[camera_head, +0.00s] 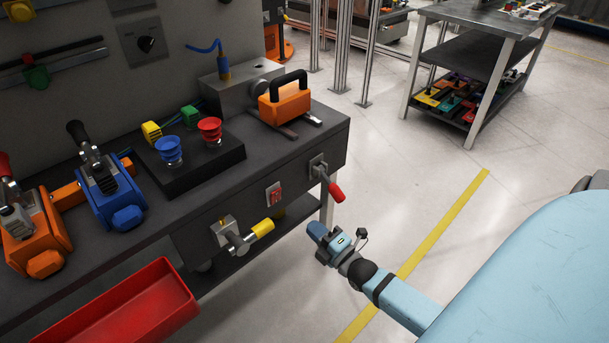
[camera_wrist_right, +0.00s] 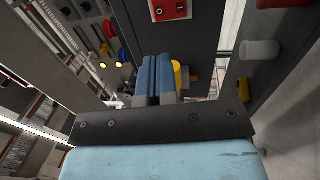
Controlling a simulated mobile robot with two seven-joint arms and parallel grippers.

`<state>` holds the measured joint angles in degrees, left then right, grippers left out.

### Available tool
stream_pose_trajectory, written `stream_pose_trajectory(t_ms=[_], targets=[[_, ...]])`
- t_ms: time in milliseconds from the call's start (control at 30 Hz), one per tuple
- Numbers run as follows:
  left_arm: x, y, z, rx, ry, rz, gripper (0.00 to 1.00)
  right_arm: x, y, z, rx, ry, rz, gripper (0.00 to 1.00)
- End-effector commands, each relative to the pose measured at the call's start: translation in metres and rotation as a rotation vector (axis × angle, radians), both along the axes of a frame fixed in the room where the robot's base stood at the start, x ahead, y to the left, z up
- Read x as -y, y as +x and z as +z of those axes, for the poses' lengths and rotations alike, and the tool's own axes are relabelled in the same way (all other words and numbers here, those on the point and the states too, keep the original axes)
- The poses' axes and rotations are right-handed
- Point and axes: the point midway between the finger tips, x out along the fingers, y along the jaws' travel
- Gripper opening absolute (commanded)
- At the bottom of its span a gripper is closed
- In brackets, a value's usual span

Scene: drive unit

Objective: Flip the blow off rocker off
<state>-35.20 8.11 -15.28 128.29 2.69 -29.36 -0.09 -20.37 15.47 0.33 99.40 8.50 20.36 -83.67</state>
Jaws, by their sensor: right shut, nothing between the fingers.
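The rocker switch (camera_head: 274,193) is a small red unit on the dark front face of the bench, between a yellow-handled valve and a red-handled lever. In the right wrist view a red plate with the rocker (camera_wrist_right: 170,9) shows at the top edge, partly cut off. Its on or off position is too small to tell. My right gripper (camera_head: 317,232) is in front of the bench, to the right of and below the rocker, apart from it. Its blue fingers (camera_wrist_right: 156,76) are shut and empty. My left gripper is not in view.
The yellow-handled valve (camera_head: 259,230) and the red-handled lever (camera_head: 333,188) stick out on either side of the rocker. A red bin (camera_head: 150,310) is at the lower left. Blue and red buttons (camera_head: 209,130) stand on the bench top.

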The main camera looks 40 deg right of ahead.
Motion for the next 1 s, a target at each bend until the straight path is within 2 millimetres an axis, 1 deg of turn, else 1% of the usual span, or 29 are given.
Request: stream_pose_trajectory(t_ms=[33,300,500,633,700,800,1000], targets=[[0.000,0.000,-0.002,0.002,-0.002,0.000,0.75,0.000,0.010,0.001,0.003,-0.001,0.001,0.00],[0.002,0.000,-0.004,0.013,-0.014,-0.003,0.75,-0.005,0.067,0.010,0.004,-0.001,0.001,0.00],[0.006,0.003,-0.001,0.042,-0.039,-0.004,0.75,-0.008,0.102,0.015,0.002,0.000,0.001,0.00],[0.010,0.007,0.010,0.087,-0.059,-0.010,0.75,-0.009,0.116,0.017,0.001,0.000,0.000,0.00],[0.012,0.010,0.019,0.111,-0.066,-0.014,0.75,-0.009,0.120,0.019,0.001,0.000,0.001,0.00],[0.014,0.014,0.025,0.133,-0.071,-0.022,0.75,-0.010,0.122,0.019,0.000,0.000,0.001,0.00],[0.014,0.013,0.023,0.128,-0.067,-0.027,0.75,-0.010,0.123,0.020,-0.001,0.000,0.001,0.00]])
